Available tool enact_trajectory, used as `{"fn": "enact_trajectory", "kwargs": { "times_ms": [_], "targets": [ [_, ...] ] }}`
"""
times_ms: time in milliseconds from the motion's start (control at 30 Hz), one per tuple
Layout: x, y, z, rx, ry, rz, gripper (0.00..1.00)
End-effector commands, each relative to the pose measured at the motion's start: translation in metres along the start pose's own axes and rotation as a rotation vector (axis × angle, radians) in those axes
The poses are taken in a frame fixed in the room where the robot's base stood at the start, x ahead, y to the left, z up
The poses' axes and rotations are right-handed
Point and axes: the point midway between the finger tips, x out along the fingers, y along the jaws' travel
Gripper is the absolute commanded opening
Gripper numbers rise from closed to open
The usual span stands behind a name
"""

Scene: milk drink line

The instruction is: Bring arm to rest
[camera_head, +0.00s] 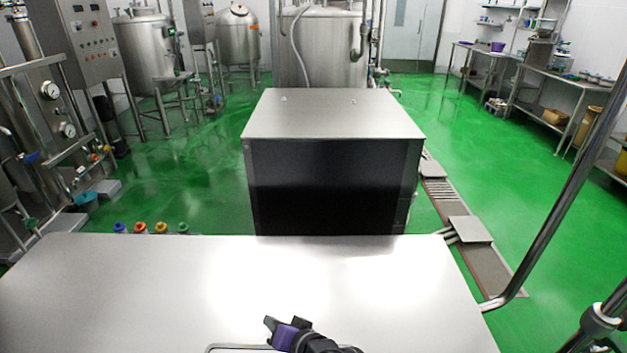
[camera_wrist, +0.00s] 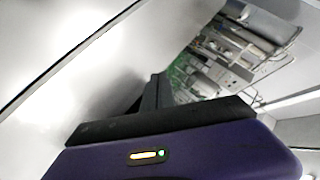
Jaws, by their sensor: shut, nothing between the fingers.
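My gripper (camera_head: 271,323) shows at the bottom middle of the head view, black and purple, above the front part of a bare steel table (camera_head: 120,290). It is shut and empty. In the wrist view the purple gripper body fills the bottom, and the dark shut fingers (camera_wrist: 153,92) point up the picture. The wrist view is tilted, with the pale steel surface on the left. A thin-rimmed edge, perhaps of a tray, shows beside my gripper in the head view; most of it is cut off by the frame.
A dark cabinet with a steel top (camera_head: 335,115) stands just beyond the table. Several bottles with coloured caps (camera_head: 152,228) show behind the table's far left edge. A metal pipe (camera_head: 560,190) slants along the right. The table top is otherwise clear.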

Motion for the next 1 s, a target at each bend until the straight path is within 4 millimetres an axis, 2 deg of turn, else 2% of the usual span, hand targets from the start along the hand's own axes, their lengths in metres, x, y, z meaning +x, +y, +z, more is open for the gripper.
{"fn": "enact_trajectory", "kwargs": {
  "times_ms": [167,300,500,733,1000],
  "targets": [
    [-0.053,0.033,0.001,-0.101,0.187,0.043,0.00],
    [-0.110,0.055,0.006,-0.187,0.327,0.092,0.00],
    [-0.198,0.073,0.019,-0.305,0.483,0.169,0.00],
    [-0.302,0.074,0.038,-0.429,0.604,0.263,0.00],
    [-0.411,0.055,0.062,-0.549,0.667,0.368,0.00]
  ]
}}
